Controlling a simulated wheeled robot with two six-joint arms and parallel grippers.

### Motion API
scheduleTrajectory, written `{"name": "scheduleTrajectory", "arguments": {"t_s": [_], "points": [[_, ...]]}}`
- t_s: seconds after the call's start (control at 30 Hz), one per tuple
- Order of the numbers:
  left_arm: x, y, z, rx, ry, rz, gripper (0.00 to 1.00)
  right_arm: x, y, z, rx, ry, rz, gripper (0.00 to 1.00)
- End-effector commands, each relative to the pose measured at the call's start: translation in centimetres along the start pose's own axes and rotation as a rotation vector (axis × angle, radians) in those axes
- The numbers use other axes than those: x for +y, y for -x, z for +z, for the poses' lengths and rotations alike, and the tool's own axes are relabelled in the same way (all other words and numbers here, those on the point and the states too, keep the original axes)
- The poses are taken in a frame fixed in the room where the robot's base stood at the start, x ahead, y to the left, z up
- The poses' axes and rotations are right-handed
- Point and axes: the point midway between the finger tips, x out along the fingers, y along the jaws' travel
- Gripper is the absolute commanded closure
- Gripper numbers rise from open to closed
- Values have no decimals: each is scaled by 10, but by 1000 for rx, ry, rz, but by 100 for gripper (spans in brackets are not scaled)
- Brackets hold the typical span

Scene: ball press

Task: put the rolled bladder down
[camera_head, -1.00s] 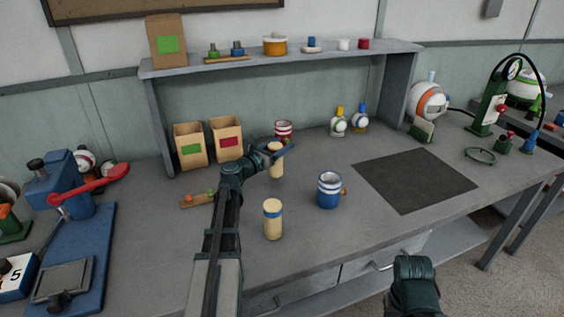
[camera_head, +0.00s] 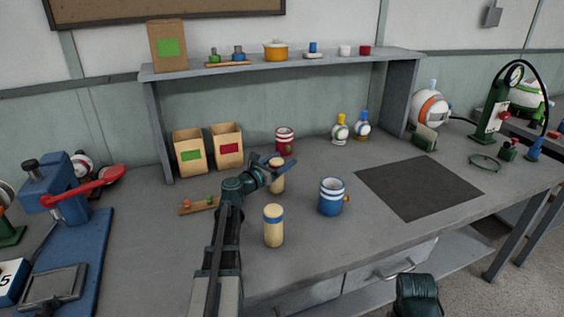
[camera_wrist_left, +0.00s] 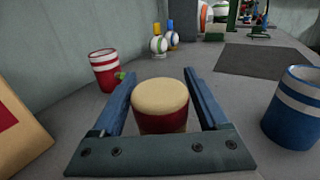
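The rolled bladder (camera_head: 277,184) is a tan upright cylinder near the middle of the bench. In the left wrist view the rolled bladder (camera_wrist_left: 160,95) shows a pale round top and a dark red band. My left gripper (camera_head: 281,168) has its two blue fingers on either side of it, near its top. In the left wrist view the left gripper's fingers (camera_wrist_left: 162,80) appear to touch its sides. Its base looks at or very near the bench top; contact is not clear.
A second tan roll with a blue band (camera_head: 273,227) stands in front. A blue-and-white cup (camera_head: 331,198) is to the right and a red-and-white cup (camera_head: 285,142) behind. Two cardboard boxes (camera_head: 190,152) stand at the back left. A dark mat (camera_head: 415,184) lies clear at right.

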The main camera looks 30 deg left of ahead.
Motion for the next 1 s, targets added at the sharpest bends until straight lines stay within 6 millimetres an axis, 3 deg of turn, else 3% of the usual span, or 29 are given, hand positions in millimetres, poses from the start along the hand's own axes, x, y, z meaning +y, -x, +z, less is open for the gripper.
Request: {"name": "scheduleTrajectory", "arguments": {"t_s": [0.43,0.8,1.0], "points": [[0,1,6,0,0,0,9,1,6,0,0,0,0,50],[-1,75,3,0,0,3,9,0,3,0,0,0,0,50],[-1,105,3,0,0,2,9,0,3,0,0,0,0,50]]}}
